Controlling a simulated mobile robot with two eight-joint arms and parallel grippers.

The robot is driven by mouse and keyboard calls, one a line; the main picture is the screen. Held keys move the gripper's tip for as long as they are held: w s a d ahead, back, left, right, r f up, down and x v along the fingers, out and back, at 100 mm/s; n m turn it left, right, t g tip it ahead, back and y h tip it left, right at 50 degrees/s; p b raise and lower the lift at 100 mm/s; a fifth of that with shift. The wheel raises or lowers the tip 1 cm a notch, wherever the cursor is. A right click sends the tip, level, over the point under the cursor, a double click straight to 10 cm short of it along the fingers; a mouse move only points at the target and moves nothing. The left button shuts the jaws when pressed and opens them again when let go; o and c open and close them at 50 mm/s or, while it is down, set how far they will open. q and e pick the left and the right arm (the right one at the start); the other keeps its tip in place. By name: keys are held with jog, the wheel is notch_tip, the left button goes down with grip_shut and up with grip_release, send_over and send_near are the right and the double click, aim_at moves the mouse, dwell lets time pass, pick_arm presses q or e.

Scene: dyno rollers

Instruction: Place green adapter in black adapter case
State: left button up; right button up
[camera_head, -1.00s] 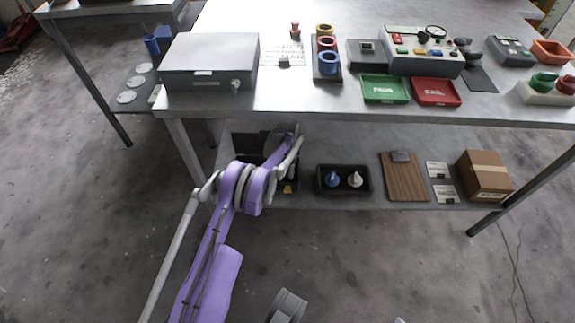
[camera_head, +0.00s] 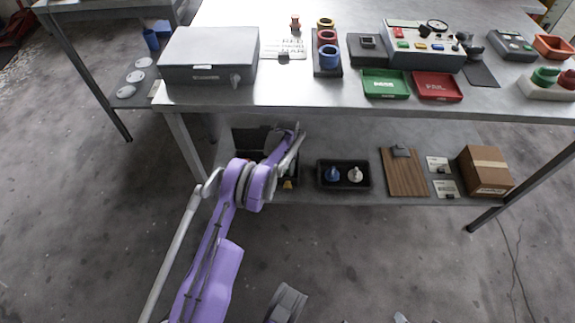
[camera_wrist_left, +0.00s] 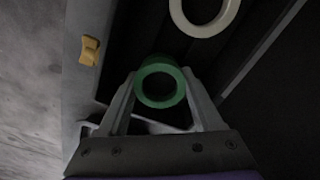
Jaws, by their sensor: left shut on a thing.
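The black adapter case (camera_head: 250,139) stands open on the lower shelf, partly hidden behind my left arm in the head view. In the left wrist view its dark inside (camera_wrist_left: 133,35) lies in front of the fingers, with a cream ring to the upper right. My left gripper (camera_wrist_left: 160,92) is shut on the green adapter (camera_wrist_left: 160,64), a green ring seen end-on between the fingertips. It is at the case; I cannot tell whether the adapter touches the case floor. The left gripper and the adapter are hard to make out in the head view.
A yellow latch (camera_wrist_left: 89,51) is on the case's side. Right of the case on the shelf are a black tray (camera_head: 344,184) with blue and white knobs, a clipboard (camera_head: 404,174) and a cardboard box (camera_head: 485,171). The table top (camera_head: 290,95) overhangs the shelf.

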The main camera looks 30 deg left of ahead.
pick_arm(q)
jog(key=shift+f, duration=0.1)
jog(key=o, duration=1.5)
jog(key=shift+c, duration=0.2)
